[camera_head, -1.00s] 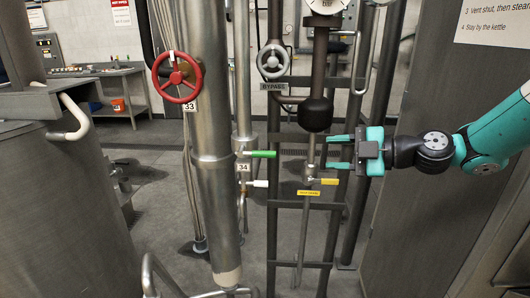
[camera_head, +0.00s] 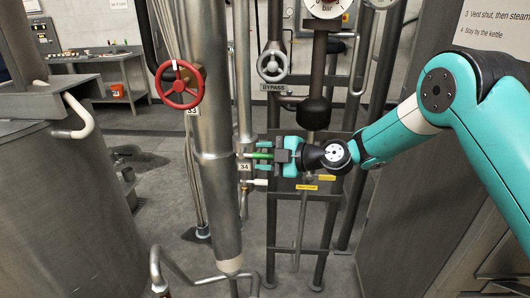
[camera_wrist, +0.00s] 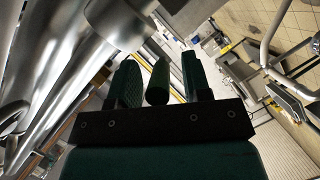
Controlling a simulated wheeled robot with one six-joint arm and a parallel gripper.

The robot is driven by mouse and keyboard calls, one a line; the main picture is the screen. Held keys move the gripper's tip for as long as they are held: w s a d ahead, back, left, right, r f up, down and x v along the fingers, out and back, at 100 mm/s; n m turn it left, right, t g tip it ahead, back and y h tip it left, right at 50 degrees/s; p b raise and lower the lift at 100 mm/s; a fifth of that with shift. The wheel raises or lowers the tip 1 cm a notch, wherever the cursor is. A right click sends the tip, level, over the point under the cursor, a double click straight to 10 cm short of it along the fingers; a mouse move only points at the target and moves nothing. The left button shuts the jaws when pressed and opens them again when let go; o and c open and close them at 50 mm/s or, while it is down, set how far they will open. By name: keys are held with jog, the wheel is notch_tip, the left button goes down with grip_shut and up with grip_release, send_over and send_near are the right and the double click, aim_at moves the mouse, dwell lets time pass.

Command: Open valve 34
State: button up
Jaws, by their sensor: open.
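The tag "34" (camera_head: 244,167) is on a thin vertical pipe, just below a valve with a green lever handle (camera_head: 263,156). The green handle points right, across the pipe. A white lever handle (camera_head: 257,182) sits below the tag. My gripper (camera_head: 266,155) reaches in from the right, open, with one finger above and one below the green handle. In the wrist view the green handle (camera_wrist: 158,84) stands between my two fingers (camera_wrist: 161,80), with gaps visible on both sides. The handle's far end is partly hidden by my gripper.
A red handwheel (camera_head: 180,85) tagged 33 is at upper left on a thick pipe (camera_head: 213,130). A grey bypass handwheel (camera_head: 273,62) is above my gripper. A yellow handle (camera_head: 327,177) is just below my wrist. A dark frame (camera_head: 272,220) stands behind.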

jog(key=shift+c, duration=0.2)
grip_shut()
